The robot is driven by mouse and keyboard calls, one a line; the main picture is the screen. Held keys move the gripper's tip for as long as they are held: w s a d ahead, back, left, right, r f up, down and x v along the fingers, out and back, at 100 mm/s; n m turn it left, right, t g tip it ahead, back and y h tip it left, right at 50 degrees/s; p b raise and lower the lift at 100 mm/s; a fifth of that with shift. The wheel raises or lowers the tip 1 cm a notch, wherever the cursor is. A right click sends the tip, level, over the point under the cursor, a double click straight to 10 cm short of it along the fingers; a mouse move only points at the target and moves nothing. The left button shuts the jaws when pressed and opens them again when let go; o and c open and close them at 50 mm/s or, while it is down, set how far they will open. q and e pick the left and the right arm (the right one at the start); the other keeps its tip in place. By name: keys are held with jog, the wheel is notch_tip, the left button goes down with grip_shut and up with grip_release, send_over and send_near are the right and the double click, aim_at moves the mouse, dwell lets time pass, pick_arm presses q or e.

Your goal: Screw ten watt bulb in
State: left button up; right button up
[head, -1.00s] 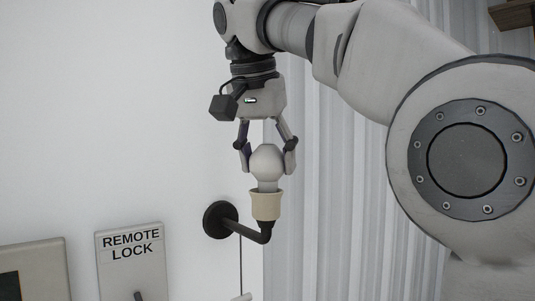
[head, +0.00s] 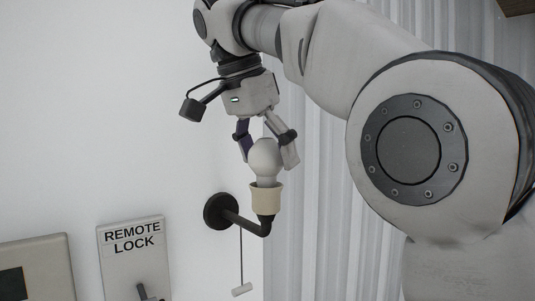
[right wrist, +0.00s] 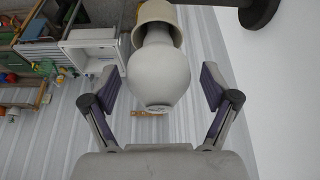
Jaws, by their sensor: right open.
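A white light bulb (head: 265,158) stands upright in a cream socket (head: 266,198) on a dark bent wall arm (head: 240,221) in the head view. My right gripper (head: 268,160) is open, with its fingers above and on either side of the bulb's upper part. In the right wrist view the bulb (right wrist: 157,75) lies between the spread fingers of the gripper (right wrist: 208,84), with a visible gap on each side, and its base goes into the socket (right wrist: 157,18). The bulb's threads are hidden. My left gripper is out of view.
A pull cord with a white handle (head: 242,290) hangs below the lamp arm. A "REMOTE LOCK" panel (head: 133,257) with a lever is on the white wall at lower left. The right wrist view shows shelves with a white bin (right wrist: 95,48) at the left.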

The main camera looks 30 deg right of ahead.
jog(key=n+t+b, duration=0.1)
jog(key=n, duration=0.2)
jog(key=shift+a+f+n, duration=0.1)
jog(key=shift+n, duration=0.3)
jog(key=shift+s+n+t+y+b, duration=0.25)
jog(key=shift+n+t+b, duration=0.25)
jog(key=shift+n+b, duration=0.3)
jog(key=shift+w+n, duration=0.2)
jog(key=shift+n, duration=0.1)
jog(key=shift+w+y, duration=0.2)
jog(key=shift+y, duration=0.05)
jog(key=shift+c, duration=0.3)
jog(key=shift+s+r, duration=0.2)
jog(key=c, duration=0.8)
